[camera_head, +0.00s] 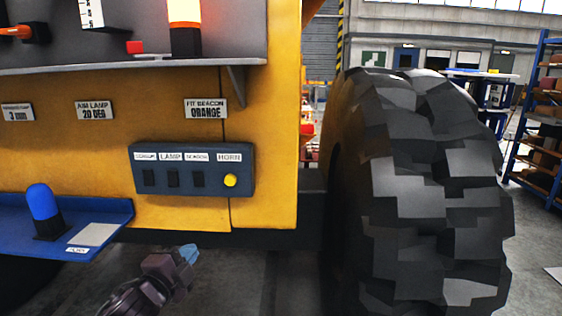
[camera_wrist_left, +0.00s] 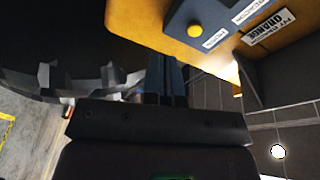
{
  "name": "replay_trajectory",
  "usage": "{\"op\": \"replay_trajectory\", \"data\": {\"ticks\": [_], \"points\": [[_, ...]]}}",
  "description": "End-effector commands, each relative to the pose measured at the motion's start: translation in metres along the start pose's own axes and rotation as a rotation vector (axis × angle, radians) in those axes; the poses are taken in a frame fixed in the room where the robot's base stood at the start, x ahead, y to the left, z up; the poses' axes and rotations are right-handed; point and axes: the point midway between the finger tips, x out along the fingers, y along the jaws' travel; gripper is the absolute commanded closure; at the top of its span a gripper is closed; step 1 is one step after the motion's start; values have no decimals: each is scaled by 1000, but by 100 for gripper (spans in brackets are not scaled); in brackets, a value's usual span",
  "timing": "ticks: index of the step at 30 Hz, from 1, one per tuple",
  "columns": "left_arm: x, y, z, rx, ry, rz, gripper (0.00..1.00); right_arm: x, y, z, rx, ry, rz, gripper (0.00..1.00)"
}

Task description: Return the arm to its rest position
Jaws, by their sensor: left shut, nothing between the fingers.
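My left gripper (camera_head: 189,254) is low in the head view, in front of the machine's dark lower edge and below the switch box. Its bluish fingers are shut and hold nothing. In the left wrist view the closed fingers (camera_wrist_left: 166,78) point toward the machine, with no object between them. My left arm comes in from the bottom left, and most of it is out of frame. My right gripper is not in view.
A switch box (camera_head: 195,170) with a yellow horn button (camera_head: 231,180) sits on the yellow machine panel (camera_head: 265,120). A large tyre (camera_head: 420,190) stands at the right. A blue tray (camera_head: 110,212) with a blue beacon (camera_head: 43,208) juts out left. A grey shelf (camera_head: 130,63) is above.

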Motion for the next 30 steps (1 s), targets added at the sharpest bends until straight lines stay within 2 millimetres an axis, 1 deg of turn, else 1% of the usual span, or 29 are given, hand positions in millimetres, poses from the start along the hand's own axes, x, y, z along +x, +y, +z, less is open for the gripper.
{"op": "replay_trajectory", "data": {"ticks": [1,3,5,6,8,9,11,12,14,15,17,18,20,21,24,25,27,30], "points": [[-10,22,7,-155,-12,24,100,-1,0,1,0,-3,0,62],[-23,46,15,-359,-32,45,100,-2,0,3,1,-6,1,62],[-36,66,23,-515,-57,58,100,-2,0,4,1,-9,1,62],[-46,80,28,-608,-77,65,100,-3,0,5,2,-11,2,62],[-61,100,36,-734,-111,72,100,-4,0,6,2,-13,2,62],[-72,113,42,-810,-138,76,100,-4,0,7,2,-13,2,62],[-89,134,49,-908,-181,78,100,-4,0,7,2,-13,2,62],[-102,147,55,-965,-213,80,100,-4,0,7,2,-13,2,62],[-122,167,62,-1033,-264,82,100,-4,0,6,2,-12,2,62],[-136,180,67,-1069,-300,83,100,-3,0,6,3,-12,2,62],[-158,200,73,-1115,-357,87,100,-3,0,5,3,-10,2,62],[-174,213,77,-1141,-399,90,100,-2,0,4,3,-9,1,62],[-196,230,81,-1172,-457,95,100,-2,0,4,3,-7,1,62],[-211,241,84,-1189,-493,98,100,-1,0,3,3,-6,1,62],[-242,261,85,-1219,-565,108,100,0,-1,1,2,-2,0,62],[-249,266,85,-1226,-581,111,100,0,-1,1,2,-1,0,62],[-262,275,84,-1236,-609,120,100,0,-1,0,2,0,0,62],[-273,281,84,-1239,-631,130,100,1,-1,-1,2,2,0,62]]}}
